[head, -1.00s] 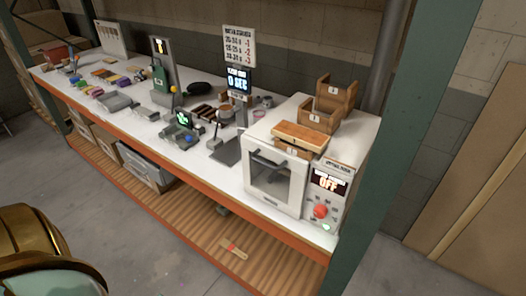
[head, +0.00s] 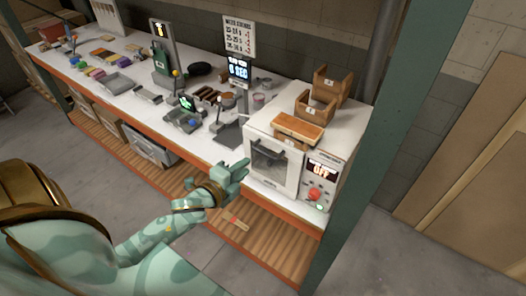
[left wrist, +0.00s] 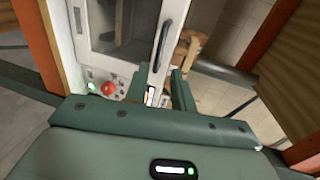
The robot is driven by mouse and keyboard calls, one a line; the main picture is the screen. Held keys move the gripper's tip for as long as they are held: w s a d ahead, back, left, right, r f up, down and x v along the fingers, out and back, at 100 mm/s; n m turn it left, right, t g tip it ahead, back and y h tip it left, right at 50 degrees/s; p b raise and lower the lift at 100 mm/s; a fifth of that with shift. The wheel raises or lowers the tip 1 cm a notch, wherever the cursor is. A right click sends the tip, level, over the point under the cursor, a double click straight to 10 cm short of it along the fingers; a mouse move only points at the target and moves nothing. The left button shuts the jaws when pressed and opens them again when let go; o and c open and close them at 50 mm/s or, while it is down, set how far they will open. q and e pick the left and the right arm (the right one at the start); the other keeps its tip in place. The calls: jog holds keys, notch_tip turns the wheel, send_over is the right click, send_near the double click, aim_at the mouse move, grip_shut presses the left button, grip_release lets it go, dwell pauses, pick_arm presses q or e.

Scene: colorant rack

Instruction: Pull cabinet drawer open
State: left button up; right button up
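The white cabinet (head: 257,183) stands at the right end of the workbench, with a windowed front and a dark handle (head: 270,152). Its front looks closed. In the left wrist view the white front (left wrist: 95,45) and the dark handle (left wrist: 163,46) show beyond the fingers. My left gripper (head: 241,170) is left of the cabinet front, apart from the handle. In the left wrist view its two fingers (left wrist: 158,90) stand apart with nothing gripped between them. My right gripper is not in view. No separate drawer can be clearly made out.
The cabinet's control panel (head: 318,187) has a red knob and reads OFF. Wooden boxes (head: 316,102) sit on top. The workbench's orange front edge (head: 180,148) runs below, and a green post (head: 385,130) stands at right. Small equipment crowds the bench to the left.

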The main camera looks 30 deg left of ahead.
aim_at(263, 153)
pick_arm(q)
jog(key=x, duration=1)
jog(key=shift+w+f, duration=0.1)
jog(key=shift+w, duration=0.2)
jog(key=shift+s, duration=0.1)
grip_shut()
